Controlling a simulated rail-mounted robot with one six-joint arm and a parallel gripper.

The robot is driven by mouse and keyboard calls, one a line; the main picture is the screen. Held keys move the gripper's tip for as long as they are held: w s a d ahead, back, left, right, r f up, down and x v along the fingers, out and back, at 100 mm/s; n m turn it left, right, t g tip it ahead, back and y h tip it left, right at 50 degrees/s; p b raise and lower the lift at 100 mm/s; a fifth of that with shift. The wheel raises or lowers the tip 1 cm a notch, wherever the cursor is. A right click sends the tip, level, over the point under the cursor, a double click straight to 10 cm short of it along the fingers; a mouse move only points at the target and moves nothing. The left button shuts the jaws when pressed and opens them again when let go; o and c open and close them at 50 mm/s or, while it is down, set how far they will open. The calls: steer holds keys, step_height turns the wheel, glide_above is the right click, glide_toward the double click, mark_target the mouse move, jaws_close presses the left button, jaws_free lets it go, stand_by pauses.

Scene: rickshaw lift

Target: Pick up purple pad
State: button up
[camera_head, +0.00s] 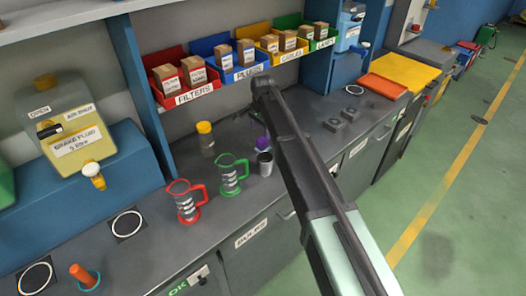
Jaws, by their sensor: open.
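No purple pad can be made out in the head view. My dark arm crosses the middle of the view and hides part of the bench. My gripper does not show, so its place relative to these things cannot be told.
Coloured bins with boxes line the back. An orange tray (383,86) lies right, near two dark grey blocks (335,125).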

mark_target(263, 138)
step_height(263, 138, down, 8)
steer(key=b, duration=0.5)
steer(key=shift+d+r+b, duration=0.1)
steer(key=shift+r+b, duration=0.15)
steer(key=shift+b, duration=0.15)
steer(key=shift+r, duration=0.3)
steer(key=c, duration=1.1)
steer(key=shift+r+p, duration=0.1)
steer(key=shift+p, duration=0.25)
step_height(263, 138, up, 28)
steer(key=p, duration=2.8)
